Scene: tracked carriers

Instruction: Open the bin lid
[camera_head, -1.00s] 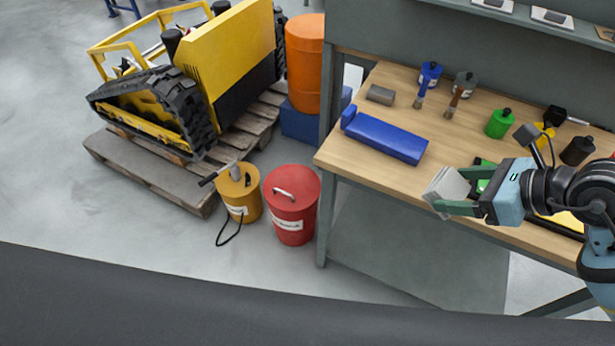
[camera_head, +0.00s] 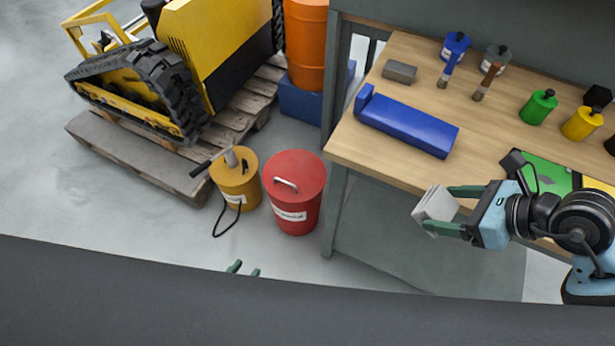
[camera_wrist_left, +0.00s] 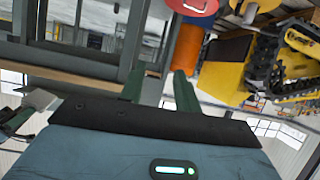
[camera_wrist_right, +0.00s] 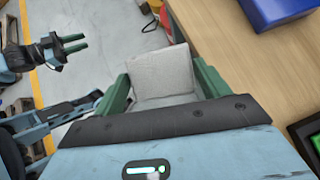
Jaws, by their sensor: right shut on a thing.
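The red bin (camera_head: 292,212) stands on the floor left of the workbench. Its round red lid (camera_head: 310,170) is on it, with a light metal handle (camera_head: 286,185) across the top. In the left wrist view the red lid (camera_wrist_left: 192,7) shows at the top edge. My left gripper (camera_head: 245,270) shows only its green fingertips, apart and empty, below the bin in the head view and not touching it. It also shows in the right wrist view (camera_wrist_right: 77,44). My right gripper (camera_head: 438,209) is shut on a pale grey block (camera_wrist_right: 162,75), held near the bench's front edge.
A yellow can (camera_head: 238,180) with a pump handle and black hose stands left of the bin. Behind are an orange drum (camera_head: 305,45) and a tracked carrier (camera_head: 150,85) on a pallet (camera_head: 130,155). The workbench (camera_head: 400,150) bears a blue case (camera_head: 408,122), paints and brushes.

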